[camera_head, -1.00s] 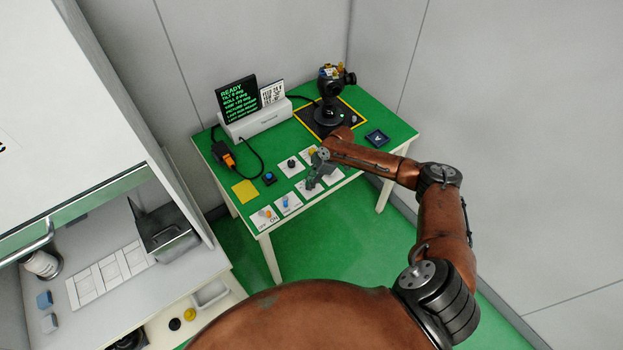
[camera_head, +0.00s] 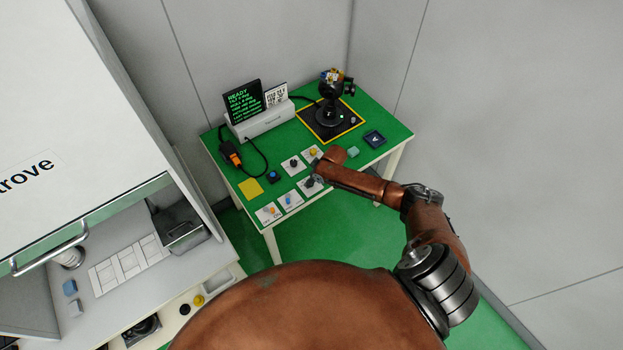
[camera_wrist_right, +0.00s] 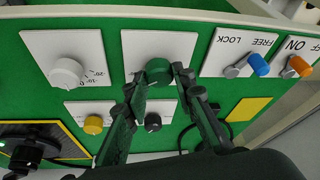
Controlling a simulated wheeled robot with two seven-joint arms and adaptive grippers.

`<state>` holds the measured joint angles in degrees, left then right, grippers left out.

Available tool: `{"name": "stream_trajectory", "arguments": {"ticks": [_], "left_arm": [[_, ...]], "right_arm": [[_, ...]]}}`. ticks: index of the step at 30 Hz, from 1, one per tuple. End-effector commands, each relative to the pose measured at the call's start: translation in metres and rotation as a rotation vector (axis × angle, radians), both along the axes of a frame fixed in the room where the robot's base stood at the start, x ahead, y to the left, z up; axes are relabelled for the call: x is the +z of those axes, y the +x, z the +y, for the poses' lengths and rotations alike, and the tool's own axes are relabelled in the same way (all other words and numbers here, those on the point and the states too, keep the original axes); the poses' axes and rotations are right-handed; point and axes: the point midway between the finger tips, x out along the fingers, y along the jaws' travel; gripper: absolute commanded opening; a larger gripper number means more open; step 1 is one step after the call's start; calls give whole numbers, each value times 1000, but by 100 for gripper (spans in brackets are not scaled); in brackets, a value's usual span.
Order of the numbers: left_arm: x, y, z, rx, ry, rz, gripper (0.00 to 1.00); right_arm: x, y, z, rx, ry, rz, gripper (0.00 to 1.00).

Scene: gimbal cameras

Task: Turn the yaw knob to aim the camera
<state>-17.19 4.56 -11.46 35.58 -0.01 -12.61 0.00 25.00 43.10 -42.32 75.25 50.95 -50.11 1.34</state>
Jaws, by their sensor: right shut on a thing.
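The gimbal camera (camera_head: 332,88) stands on a black base (camera_head: 330,118) at the back of the green table (camera_head: 375,108). A green knob (camera_wrist_right: 158,72) on a white plate lies between the fingers of my right gripper (camera_wrist_right: 159,78) in the wrist view. The gripper is shut on it, one finger on each side. A white knob (camera_wrist_right: 67,72) with a scale is beside it, and a yellow knob (camera_wrist_right: 93,125) and a black knob (camera_wrist_right: 153,122) are on neighbouring plates. In the head view my wrist mostly hides the gripper. My left gripper is out of view.
A display (camera_head: 244,100) with green text stands at the back left, too small to read fully. Orange (camera_wrist_right: 299,66) and blue (camera_wrist_right: 259,65) switches, a blue button (camera_head: 273,176) and a yellow pad (camera_head: 250,188) are nearby. A cabinet (camera_head: 75,110) is at the left.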

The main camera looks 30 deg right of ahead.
Motion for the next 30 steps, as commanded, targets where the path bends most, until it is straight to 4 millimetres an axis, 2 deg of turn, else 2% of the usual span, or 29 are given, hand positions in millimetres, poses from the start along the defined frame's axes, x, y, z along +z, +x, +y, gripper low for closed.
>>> {"name": "stream_trajectory", "arguments": {"ticks": [14, 15, 22, 30], "left_arm": [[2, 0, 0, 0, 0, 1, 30], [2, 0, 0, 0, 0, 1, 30], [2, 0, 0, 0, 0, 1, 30], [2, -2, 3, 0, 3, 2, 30]], "right_arm": [[0, 1, 0, -14, 0, -2, 0], [0, 1, 0, -14, 0, -2, 27], [0, 1, 0, -13, 0, -1, 42], [1, 0, 0, -13, 0, -1, 42]]}}
